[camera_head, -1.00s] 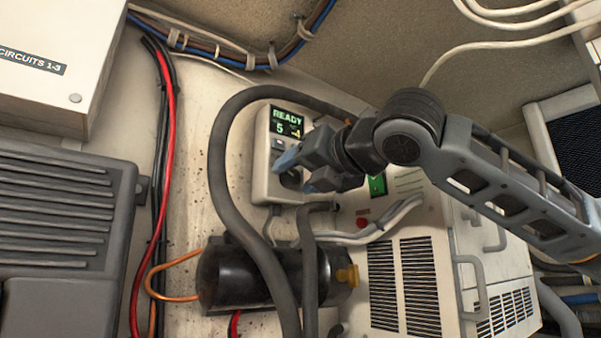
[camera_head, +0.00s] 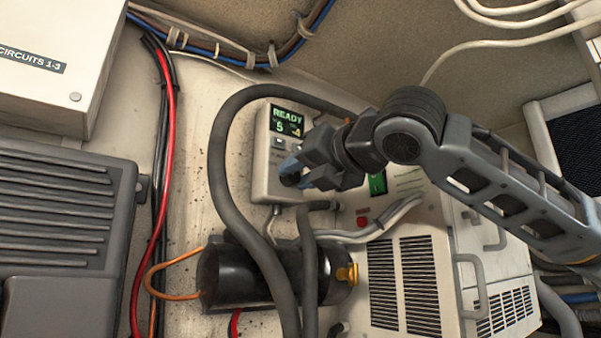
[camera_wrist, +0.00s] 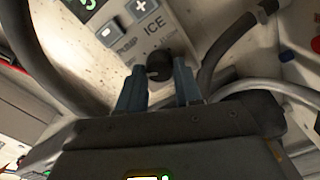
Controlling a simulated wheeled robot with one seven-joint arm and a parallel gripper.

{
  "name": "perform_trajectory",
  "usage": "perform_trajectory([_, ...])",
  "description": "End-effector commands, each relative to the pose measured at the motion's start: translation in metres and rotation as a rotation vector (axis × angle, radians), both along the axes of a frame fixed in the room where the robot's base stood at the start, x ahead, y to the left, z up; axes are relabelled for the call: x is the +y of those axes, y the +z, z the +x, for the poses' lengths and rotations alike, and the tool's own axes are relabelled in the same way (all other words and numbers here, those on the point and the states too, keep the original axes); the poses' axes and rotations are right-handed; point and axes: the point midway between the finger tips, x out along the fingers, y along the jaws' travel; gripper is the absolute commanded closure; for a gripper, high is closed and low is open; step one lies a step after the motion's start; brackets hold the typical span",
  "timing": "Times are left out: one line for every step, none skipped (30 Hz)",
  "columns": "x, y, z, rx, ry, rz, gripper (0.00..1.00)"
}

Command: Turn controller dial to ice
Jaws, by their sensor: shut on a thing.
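The controller (camera_head: 263,160) is a pale box on the wall with a lit green display reading READY and a 5. Its round black dial (camera_wrist: 158,66) sits low on its face, just below the printed word ICE (camera_wrist: 154,27) in the wrist view. My gripper (camera_head: 293,175) is at the lower face of the controller, shut on the dial. In the wrist view its two blue-grey fingers (camera_wrist: 159,76) stand on either side of the dial. In the head view the fingers hide much of the dial. I cannot tell clearly which way its pointer faces.
A thick grey hose (camera_head: 217,150) arches close to the controller's left side. A black cylinder (camera_head: 235,278) lies below, and a vented pale unit (camera_head: 430,245) stands at lower right. The wrist view shows minus (camera_wrist: 110,33) and plus (camera_wrist: 140,8) buttons above the dial.

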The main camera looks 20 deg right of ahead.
Motion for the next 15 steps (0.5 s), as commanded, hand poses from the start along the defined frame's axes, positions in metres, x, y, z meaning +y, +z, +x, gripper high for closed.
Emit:
perform_trajectory([0.0001, 0.0000, 0.0000, 0.004, 0.001, 0.018, 0.96])
perform_trajectory([0.0001, 0.0000, 0.0000, 0.007, 0.001, 0.030, 0.96])
perform_trajectory([0.0001, 0.0000, 0.0000, 0.010, 0.002, 0.052, 0.96])
perform_trajectory([0.0001, 0.0000, 0.0000, 0.013, 0.002, 0.068, 0.96])
perform_trajectory([0.0001, 0.0000, 0.0001, 0.017, 0.001, 0.085, 0.96])
perform_trajectory([0.0003, -0.0002, 0.0001, 0.023, 0.001, 0.114, 0.96])
perform_trajectory([0.0004, -0.0003, 0.0002, 0.027, 0.001, 0.135, 0.96])
perform_trajectory([0.0004, -0.0001, 0.0001, 0.032, 0.002, 0.160, 0.96])
perform_trajectory([0.0004, 0.0002, 0.0000, 0.037, 0.002, 0.192, 0.96])
perform_trajectory([0.0003, -0.0001, 0.0001, 0.043, 0.001, 0.218, 0.96])
perform_trajectory([0.0004, -0.0004, 0.0002, 0.049, 0.001, 0.245, 0.96])
perform_trajectory([0.0006, -0.0001, 0.0002, 0.056, 0.002, 0.281, 0.96])
perform_trajectory([0.0006, 0.0000, 0.0001, 0.062, 0.002, 0.310, 0.96])
perform_trajectory([0.0004, -0.0003, 0.0002, 0.068, 0.001, 0.338, 0.96])
perform_trajectory([0.0006, -0.0005, 0.0003, 0.076, 0.002, 0.375, 0.96])
